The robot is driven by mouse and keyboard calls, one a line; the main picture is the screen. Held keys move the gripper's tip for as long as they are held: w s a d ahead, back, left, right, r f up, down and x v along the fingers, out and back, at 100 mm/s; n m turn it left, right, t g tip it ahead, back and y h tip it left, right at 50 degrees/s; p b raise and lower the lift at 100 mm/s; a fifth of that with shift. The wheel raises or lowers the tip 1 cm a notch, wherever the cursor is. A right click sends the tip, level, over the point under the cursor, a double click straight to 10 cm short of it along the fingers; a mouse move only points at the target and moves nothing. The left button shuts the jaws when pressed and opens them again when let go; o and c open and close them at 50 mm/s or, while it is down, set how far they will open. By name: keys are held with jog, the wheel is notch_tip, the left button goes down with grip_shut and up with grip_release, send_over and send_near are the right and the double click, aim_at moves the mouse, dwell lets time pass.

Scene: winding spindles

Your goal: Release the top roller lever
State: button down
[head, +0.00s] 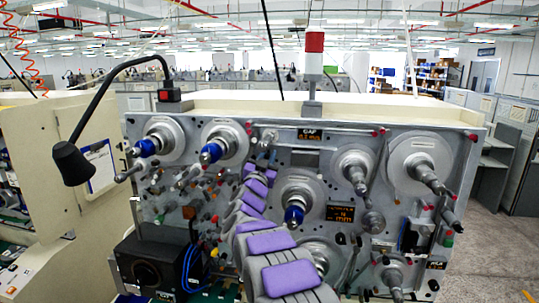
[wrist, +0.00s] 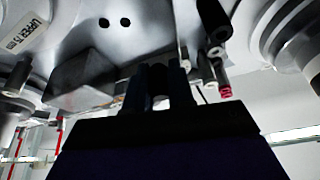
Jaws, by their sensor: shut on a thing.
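My gripper (head: 265,146) is raised to the upper middle of the grey machine panel, just left of the orange-lit CAP display. In the wrist view my gripper (wrist: 159,78) shows as two dark fingers shut around a small, dark, rounded part (wrist: 159,71), which appears to be the top roller lever. Shadow and the fingers hide most of it, so its exact position and tilt cannot be told. In the head view the lever is too small and too covered by my gripper to make out.
A grey block (wrist: 82,85) is at left. Blue-tipped spindles (head: 212,153) flank my arm. A black desk lamp (head: 72,160) hangs at far left.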

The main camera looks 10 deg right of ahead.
jog(key=shift+f+m+h, duration=0.3)
jog(key=shift+f+m, duration=0.05)
jog(key=shift+m, duration=0.25)
jog(key=c, duration=1.3)
grip_release()
jog(key=shift+o, duration=1.3)
jog(key=shift+w+a, duration=0.15)
jog(key=shift+w, duration=0.15)
jog(key=shift+o, duration=0.3)
jog(key=shift+a, duration=0.1)
jog(key=shift+s+r, duration=0.2)
jog(key=shift+s, duration=0.15)
jog(key=b+v, duration=0.3)
jog(key=v, duration=1.4)
jog(key=shift+a, duration=0.2)
